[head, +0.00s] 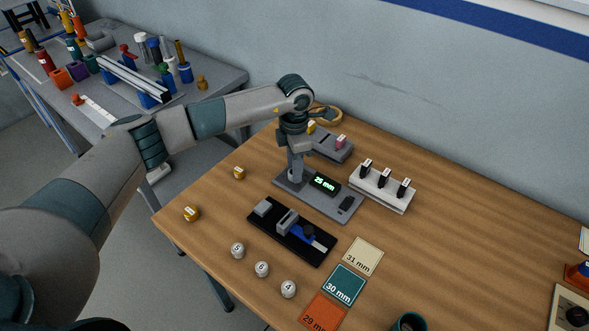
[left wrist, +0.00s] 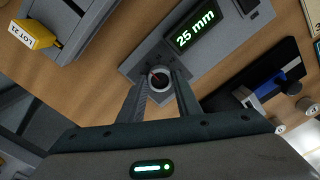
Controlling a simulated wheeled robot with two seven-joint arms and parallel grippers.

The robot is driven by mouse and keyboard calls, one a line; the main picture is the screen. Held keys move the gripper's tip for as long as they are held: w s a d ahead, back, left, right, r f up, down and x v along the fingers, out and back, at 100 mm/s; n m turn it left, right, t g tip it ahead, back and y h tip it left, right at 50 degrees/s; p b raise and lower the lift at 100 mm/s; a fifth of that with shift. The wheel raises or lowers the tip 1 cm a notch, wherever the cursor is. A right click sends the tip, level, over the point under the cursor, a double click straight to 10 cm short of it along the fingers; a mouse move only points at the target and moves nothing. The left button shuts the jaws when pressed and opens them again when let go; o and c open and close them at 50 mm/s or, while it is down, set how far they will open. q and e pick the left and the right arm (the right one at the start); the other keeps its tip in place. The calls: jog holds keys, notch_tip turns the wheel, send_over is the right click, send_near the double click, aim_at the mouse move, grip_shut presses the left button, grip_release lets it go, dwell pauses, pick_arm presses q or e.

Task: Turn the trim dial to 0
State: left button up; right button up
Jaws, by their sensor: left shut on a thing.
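The trim dial (left wrist: 160,84) is a small round grey knob with a dark face and a red mark, on the grey gauge base (head: 309,201). The numbers around it are too small to read. My left gripper (left wrist: 161,80) points down at the base, its two fingers shut on either side of the dial. In the head view, my left gripper (head: 294,178) hides the dial. The lit display (head: 325,184) beside it reads 25 mm; it also shows in the left wrist view (left wrist: 195,29). My right gripper is not in view.
A black fixture (head: 264,230) with a blue slide lies in front. A white rack (head: 381,188) with black pieces stands right, and a grey tray (head: 331,146) behind. Several labelled knobs and cards, including the 30 mm card (head: 344,284), lie nearer. The table's right side is fairly clear.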

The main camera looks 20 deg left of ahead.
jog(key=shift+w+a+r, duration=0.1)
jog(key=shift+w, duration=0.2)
pick_arm(q)
jog(key=shift+r, duration=0.1)
jog(key=o, duration=1.1)
jog(key=shift+c, duration=0.2)
jog(key=shift+r, duration=0.1)
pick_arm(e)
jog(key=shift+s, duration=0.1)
pick_arm(q)
jog(key=shift+r, duration=0.4)
notch_tip(320, 180, up, 16)
jog(key=p, duration=0.7)
jog(key=shift+r, duration=0.15)
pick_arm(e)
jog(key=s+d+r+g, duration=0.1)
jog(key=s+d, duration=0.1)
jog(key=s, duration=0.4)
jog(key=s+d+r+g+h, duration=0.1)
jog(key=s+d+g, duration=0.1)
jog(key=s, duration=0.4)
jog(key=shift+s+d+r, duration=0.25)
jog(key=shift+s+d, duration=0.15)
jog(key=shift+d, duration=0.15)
